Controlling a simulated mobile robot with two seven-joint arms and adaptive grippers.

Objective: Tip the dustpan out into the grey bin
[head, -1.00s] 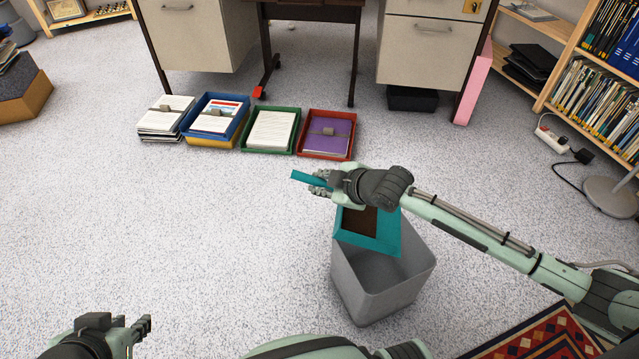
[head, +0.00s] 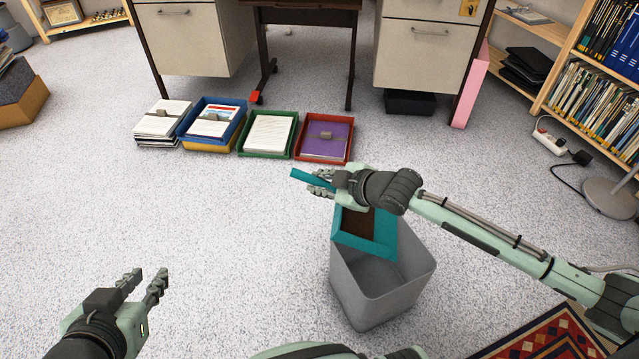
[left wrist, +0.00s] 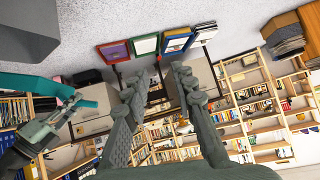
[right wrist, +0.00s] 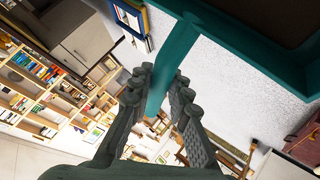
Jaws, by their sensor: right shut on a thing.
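The teal dustpan (head: 368,235) has dark brown contents or a dark inner face showing. It is held over the top of the grey bin (head: 375,290), which stands on the carpet in the head view. My right gripper (head: 322,182) is shut on the dustpan's handle; the teal handle also shows between its fingers in the right wrist view (right wrist: 160,80). The dustpan looks level or slightly tilted; I cannot tell exactly. My left gripper (head: 146,282) is open and empty, well left of the bin. The bin's floor is partly hidden by the dustpan and its walls.
Several paper trays, including a green one (head: 268,136) and a red one (head: 325,137), lie on the floor before the desk (head: 425,45). A patterned rug (head: 540,335) lies at the lower right. A bookshelf (head: 590,75) stands at the right. Carpet left of the bin is clear.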

